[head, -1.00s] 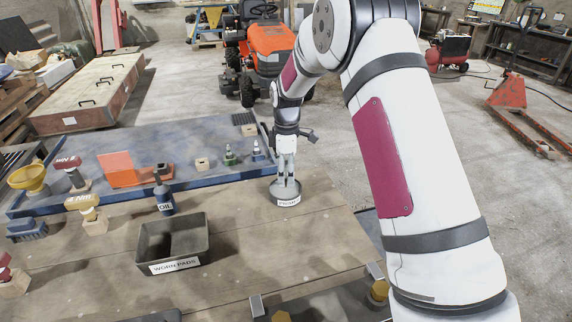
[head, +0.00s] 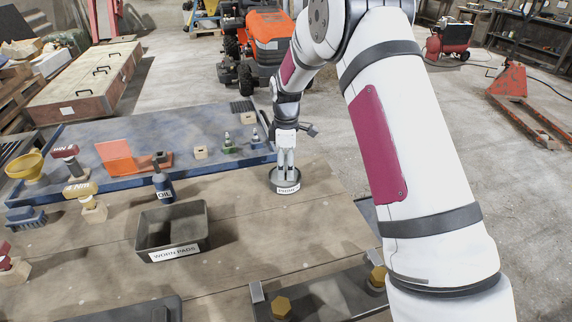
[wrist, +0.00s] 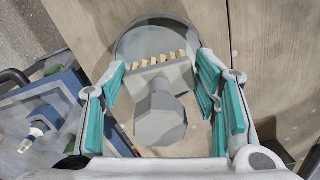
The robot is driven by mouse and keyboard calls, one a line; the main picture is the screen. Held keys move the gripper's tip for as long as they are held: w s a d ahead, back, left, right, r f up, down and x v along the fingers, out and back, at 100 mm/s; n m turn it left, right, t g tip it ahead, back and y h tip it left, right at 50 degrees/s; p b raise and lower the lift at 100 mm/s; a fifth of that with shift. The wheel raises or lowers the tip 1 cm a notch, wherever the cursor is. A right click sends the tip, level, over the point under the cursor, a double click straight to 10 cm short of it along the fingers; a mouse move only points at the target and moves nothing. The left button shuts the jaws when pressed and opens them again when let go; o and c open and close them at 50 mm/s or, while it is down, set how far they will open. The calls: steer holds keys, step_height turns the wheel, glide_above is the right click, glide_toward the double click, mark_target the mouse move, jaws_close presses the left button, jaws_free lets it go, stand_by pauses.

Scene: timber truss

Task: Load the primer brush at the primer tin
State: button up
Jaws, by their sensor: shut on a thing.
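The primer tin (head: 286,187) is a round, shallow grey tin with a white label, standing on the timber bench near its far edge. My gripper (head: 286,171) points straight down at it, with its fingertips at or just inside the rim. In the wrist view, my gripper (wrist: 163,105) has teal finger pads on both sides of the primer brush (wrist: 160,123), a grey brush with a faceted handle. A row of pale bristle tufts shows at its head, over the tin (wrist: 152,38). I cannot tell how deep the bristles sit.
A "WORN PADS" bin (head: 172,232) and an oil bottle (head: 162,183) stand left of the tin. A blue tray (head: 200,130) with small bottles and an orange piece lies behind. Bolted dark fixtures (head: 330,298) are at the front. Bare bench lies between bin and fixtures.

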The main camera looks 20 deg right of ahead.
mark_target(286, 151)
steer(key=shift+f+b, duration=0.3)
steer(key=shift+f, duration=0.25)
stand_by(1.6)
steer(key=shift+r, duration=0.1)
steer(key=shift+r+p, duration=0.85)
steer(key=shift+r, duration=2.6)
